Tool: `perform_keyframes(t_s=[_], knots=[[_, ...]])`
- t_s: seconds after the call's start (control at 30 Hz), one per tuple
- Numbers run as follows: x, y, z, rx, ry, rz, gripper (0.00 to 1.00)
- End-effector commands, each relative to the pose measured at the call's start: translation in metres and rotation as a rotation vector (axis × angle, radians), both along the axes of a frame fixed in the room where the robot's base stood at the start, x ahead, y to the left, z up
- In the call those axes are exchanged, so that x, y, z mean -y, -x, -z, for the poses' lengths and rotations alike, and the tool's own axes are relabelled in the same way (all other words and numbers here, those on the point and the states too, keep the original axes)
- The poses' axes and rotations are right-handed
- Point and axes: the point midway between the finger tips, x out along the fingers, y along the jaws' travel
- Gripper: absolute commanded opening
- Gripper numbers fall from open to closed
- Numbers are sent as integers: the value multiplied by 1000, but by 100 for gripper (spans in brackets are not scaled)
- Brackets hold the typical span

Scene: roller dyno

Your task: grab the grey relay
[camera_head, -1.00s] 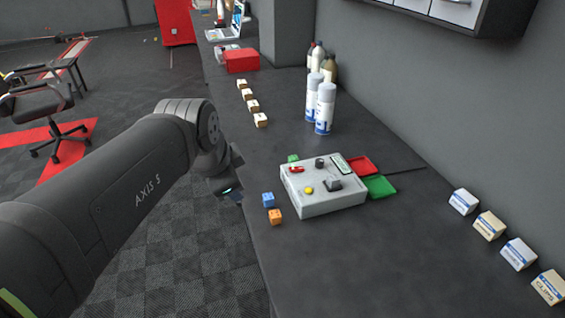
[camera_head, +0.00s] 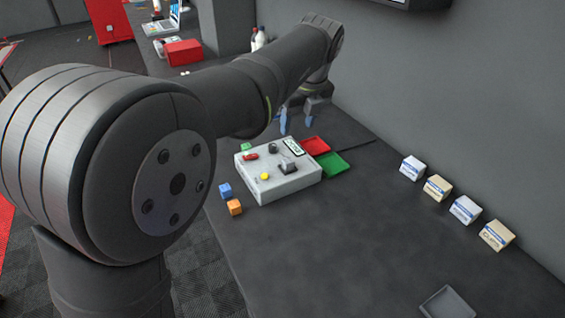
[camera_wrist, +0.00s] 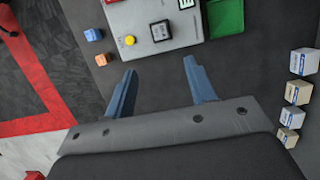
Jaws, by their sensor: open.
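The light grey test box (camera_head: 262,186) stands on the dark bench, with a red switch, a yellow button (camera_head: 264,177) and a small display on top. A dark grey block with a paler top (camera_head: 287,167) sits on the box; it also shows in the wrist view (camera_wrist: 160,31). It may be the grey relay; I cannot tell for sure. My gripper (camera_head: 296,118) is open and empty, behind the box in the head view. In the wrist view the block lies beyond the gap between my blue fingertips (camera_wrist: 160,67), apart from them.
A blue cube (camera_head: 225,190) and an orange cube (camera_head: 235,207) lie left of the box. A red tray (camera_head: 316,146) and a green tray (camera_head: 333,164) lie to its right. Several small cartons (camera_head: 437,187) line the wall. A grey tray (camera_head: 448,303) lies in front.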

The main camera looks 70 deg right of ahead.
Motion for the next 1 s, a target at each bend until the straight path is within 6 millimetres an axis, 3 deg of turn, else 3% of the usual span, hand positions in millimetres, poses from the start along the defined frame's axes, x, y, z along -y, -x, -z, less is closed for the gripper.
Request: perform_keyframes(t_s=[0.2, 0.4, 0.73, 1.0], knots=[[9, -10, 49, 0, -4, -3, 51], [16, -17, 84, 0, -3, -4, 51], [20, -21, 105, -1, -1, -3, 51], [28, -28, 142, -1, -1, -4, 51]])
